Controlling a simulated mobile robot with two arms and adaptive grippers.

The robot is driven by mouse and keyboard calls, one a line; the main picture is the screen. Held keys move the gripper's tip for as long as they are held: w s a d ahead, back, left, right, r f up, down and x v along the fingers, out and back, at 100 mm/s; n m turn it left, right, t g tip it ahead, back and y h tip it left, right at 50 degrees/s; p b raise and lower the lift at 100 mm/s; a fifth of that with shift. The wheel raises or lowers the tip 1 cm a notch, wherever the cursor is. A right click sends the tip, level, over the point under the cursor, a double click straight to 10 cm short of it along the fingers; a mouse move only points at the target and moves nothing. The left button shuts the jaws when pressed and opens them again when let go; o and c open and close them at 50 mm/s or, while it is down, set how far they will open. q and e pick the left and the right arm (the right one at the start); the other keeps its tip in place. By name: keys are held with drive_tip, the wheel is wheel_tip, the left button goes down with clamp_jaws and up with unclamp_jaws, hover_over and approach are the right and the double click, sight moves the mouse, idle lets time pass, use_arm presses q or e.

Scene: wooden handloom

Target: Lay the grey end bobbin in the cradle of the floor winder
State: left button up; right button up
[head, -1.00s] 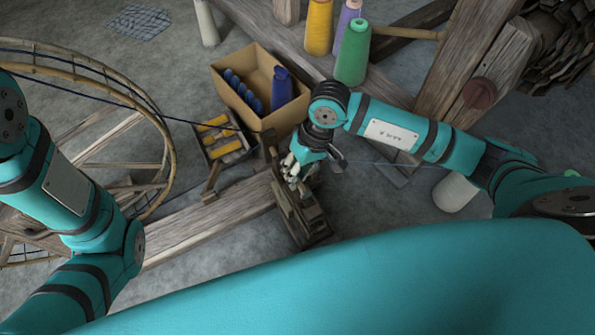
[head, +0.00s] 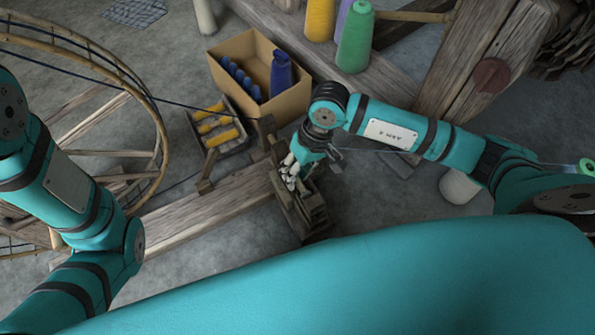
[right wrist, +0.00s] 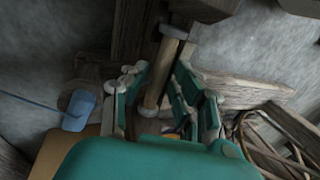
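In the right wrist view the bobbin (right wrist: 162,70), a pale wooden rod with grey ends, lies lengthwise between the fingers of my right gripper (right wrist: 163,66). Narrow dark gaps seem to show between the rod and the teal finger pads. Dark timber lies close by its far end. In the head view my right gripper (head: 295,168) points down over the floor winder (head: 303,217), a low dark wooden frame. The gripper hides the cradle and bobbin there, so I cannot tell whether the bobbin rests in it. My left arm is at the left; its gripper is out of view.
A cardboard box (head: 285,108) with blue bobbins and a cone stands behind the winder, beside a wooden tray (head: 194,128) of yellow bobbins. A large spoked wheel (head: 160,150) stands left. A plank (head: 210,212) runs to the winder. Loom beams and thread cones are behind.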

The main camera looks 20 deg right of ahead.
drive_tip(key=shift+o, duration=1.3)
drive_tip(key=shift+r, duration=0.15)
drive_tip(key=v, duration=1.1)
drive_tip(key=shift+r, duration=0.35)
drive_tip(key=shift+d, duration=0.15)
